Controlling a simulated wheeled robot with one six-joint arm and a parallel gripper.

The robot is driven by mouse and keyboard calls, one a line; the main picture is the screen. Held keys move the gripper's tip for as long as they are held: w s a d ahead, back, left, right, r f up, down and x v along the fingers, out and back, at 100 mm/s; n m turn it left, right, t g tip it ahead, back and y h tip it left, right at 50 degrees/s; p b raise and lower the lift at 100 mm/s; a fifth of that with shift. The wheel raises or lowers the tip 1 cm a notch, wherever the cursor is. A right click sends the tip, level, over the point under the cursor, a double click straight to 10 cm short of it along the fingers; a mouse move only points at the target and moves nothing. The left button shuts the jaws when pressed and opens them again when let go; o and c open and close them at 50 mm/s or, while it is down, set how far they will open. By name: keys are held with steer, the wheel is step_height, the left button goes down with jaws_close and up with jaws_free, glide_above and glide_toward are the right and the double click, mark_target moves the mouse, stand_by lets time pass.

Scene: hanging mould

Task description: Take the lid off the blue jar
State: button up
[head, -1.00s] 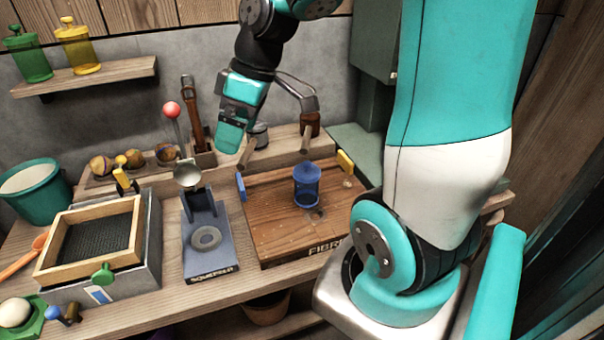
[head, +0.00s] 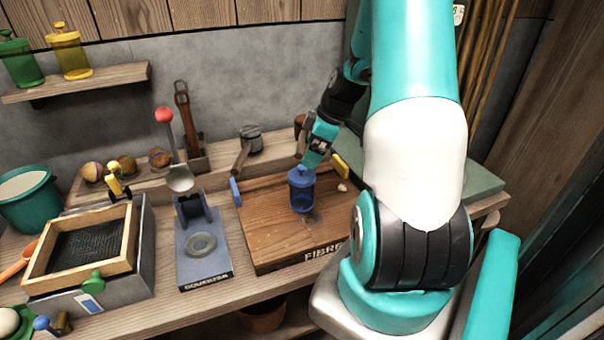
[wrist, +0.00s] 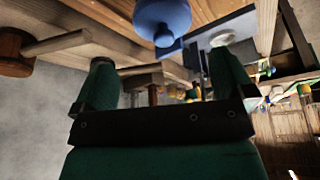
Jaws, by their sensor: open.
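The blue jar (head: 303,196) stands upright on the wooden board, with its lid (head: 301,177) on top. The lid also shows in the wrist view (wrist: 162,17), at the top edge, its round knob pointing towards the picture's middle. My gripper (head: 309,160) is just above and behind the jar, close to the lid. In the wrist view my gripper's two green fingers (wrist: 164,72) are spread apart with nothing between them. The lid lies beyond the fingertips, not between them. The head view does not show clearly whether the gripper touches the knob.
The board (head: 270,225) has a blue block (head: 235,192) and a yellow block (head: 340,166) at its edges. A grey press (head: 203,245) and a framed screen (head: 85,245) stand to the left. Two more lidded jars, green (head: 20,62) and yellow (head: 70,52), stand on the shelf.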

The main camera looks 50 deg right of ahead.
mark_target(301, 170)
steer(key=x, duration=0.3)
steer(key=p+x, duration=0.1)
steer(key=x, duration=0.3)
steer(key=shift+a+f, duration=0.2)
steer(key=shift+a, duration=0.1)
steer(key=c, duration=0.8)
